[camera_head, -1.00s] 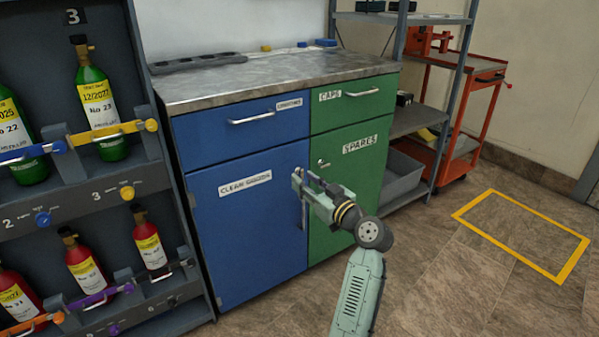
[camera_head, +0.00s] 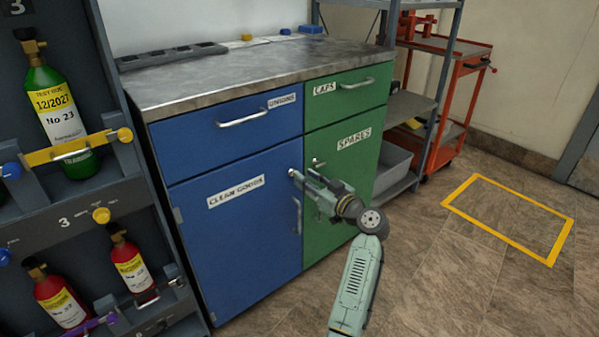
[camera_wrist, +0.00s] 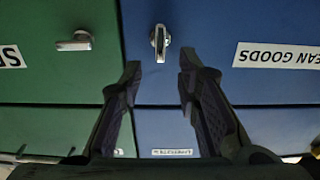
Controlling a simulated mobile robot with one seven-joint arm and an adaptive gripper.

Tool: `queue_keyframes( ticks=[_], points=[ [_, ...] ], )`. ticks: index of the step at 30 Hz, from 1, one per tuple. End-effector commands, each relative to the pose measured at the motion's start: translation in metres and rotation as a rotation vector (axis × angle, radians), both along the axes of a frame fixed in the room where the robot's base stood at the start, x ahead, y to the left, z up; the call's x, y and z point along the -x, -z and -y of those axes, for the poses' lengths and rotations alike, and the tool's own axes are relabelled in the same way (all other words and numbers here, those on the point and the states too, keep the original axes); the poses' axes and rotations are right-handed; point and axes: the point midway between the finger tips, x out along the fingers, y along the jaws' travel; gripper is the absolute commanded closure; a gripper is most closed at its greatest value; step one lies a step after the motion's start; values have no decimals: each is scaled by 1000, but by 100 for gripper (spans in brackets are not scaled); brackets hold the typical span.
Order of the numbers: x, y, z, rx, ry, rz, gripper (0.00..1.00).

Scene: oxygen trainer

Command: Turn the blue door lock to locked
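The blue door (camera_head: 235,245), labelled CLEAN GOODS, is closed. Its lock is a small silver turn-knob (camera_wrist: 160,42) near the door's edge; in the wrist view its grip lies along the picture's vertical. In the head view the blue lock (camera_head: 292,174) shows as a small bright spot at my fingertips, partly hidden. My gripper (camera_wrist: 160,64) is open and empty. Its two dark fingers point at the blue door, one on either side of the lock's line, with the knob between and just beyond the tips. I see no clear contact.
The green SPARES door (camera_head: 340,195) adjoins, with its own silver lock (camera_wrist: 74,42) lying horizontal in the wrist view. A vertical handle (camera_head: 297,216) is below the blue lock. A bottle rack (camera_head: 125,190) stands left, shelves and a red trolley (camera_head: 450,110) right.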

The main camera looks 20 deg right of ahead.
Motion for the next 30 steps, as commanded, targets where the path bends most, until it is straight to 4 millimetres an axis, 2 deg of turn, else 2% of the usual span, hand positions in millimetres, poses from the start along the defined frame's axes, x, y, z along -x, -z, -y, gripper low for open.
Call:
queue_keyframes(
  ticks=[3,7,18,30],
  points=[
    [-18,-1,-7,1,-2,0,70],
    [-29,-1,-11,1,-1,0,70],
    [-33,0,-12,1,1,0,71],
    [-33,0,-12,1,0,0,97]
  ],
)
